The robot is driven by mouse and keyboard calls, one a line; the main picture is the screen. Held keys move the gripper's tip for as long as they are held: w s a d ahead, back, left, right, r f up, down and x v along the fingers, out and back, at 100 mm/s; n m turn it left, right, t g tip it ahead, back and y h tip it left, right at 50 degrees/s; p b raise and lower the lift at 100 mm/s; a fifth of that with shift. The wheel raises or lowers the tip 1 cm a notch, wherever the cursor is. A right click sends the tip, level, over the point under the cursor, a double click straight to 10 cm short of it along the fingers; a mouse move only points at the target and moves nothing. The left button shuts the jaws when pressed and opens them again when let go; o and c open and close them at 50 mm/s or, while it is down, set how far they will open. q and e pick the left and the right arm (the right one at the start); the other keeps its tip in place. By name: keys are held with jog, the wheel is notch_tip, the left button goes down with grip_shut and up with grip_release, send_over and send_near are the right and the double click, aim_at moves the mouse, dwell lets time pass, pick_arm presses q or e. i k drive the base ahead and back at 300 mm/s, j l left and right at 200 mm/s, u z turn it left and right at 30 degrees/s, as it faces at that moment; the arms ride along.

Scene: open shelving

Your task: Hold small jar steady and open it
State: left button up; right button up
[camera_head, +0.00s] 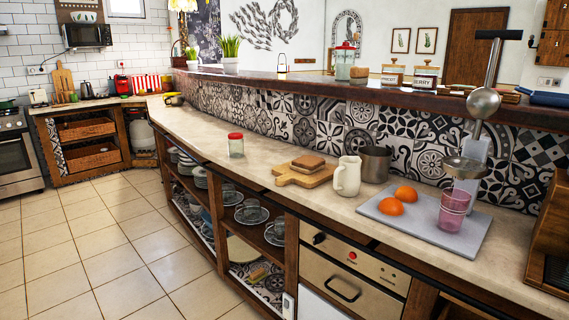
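A small clear glass jar (236,149) with a red lid (235,136) stands upright on the pale countertop (300,205), left of the wooden boards. The lid sits on top of the jar, and the jar looks empty, though it is small in view. Neither of my grippers shows in the head view, and nothing touches the jar.
A raised ledge (325,82) runs behind. Counter around the jar is clear.

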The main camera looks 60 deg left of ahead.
aim_at(236, 148)
jog(key=u, duration=2.25)
